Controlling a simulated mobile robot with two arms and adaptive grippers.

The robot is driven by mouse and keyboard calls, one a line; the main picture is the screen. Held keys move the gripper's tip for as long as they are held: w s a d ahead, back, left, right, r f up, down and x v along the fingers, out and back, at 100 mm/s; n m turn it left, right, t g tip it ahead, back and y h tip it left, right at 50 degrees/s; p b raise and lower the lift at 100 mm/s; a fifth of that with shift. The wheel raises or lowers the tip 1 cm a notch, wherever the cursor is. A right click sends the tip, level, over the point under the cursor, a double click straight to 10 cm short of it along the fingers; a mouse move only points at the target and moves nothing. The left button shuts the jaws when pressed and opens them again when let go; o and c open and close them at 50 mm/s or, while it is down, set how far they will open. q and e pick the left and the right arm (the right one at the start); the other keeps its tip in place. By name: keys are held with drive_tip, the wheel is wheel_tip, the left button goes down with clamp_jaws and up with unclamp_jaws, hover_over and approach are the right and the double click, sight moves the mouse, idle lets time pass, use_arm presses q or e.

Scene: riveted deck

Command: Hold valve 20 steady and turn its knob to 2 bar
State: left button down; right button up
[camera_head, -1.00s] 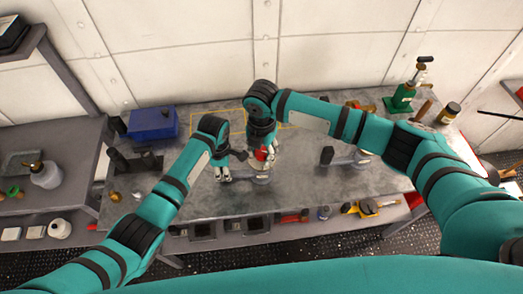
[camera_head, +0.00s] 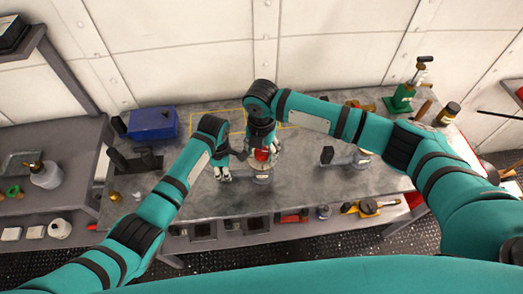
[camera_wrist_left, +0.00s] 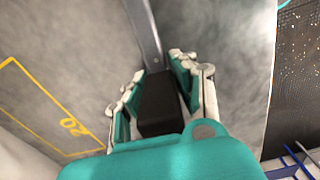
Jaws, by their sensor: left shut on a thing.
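The valve (camera_head: 261,179) is on the grey bench top, with a round grey body and a red knob (camera_head: 262,155) on top. My left gripper (camera_head: 223,174) is at its left side. In the left wrist view, my left gripper (camera_wrist_left: 160,95) is shut on the valve's black block-shaped grip (camera_wrist_left: 158,103), from which a grey bar (camera_wrist_left: 143,30) extends. My right gripper (camera_head: 266,163) points down at the red knob, its fingers beside it. They partly hide the knob, and I cannot tell whether they are closed on it. No pressure scale is readable.
A yellow outline marked 20 (camera_wrist_left: 74,127) is on the bench beside my left gripper. A similar grey valve with a black grip (camera_head: 327,155) stands to the right.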

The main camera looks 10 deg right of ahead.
sight(261, 152)
drive_tip(key=shift+o, duration=0.2)
wheel_tip(261, 152, up, 12)
idle(0.5)
use_arm(q)
drive_tip(key=c, duration=1)
unclamp_jaws()
drive_tip(key=shift+o, duration=0.2)
drive_tip(key=shift+r, duration=0.1)
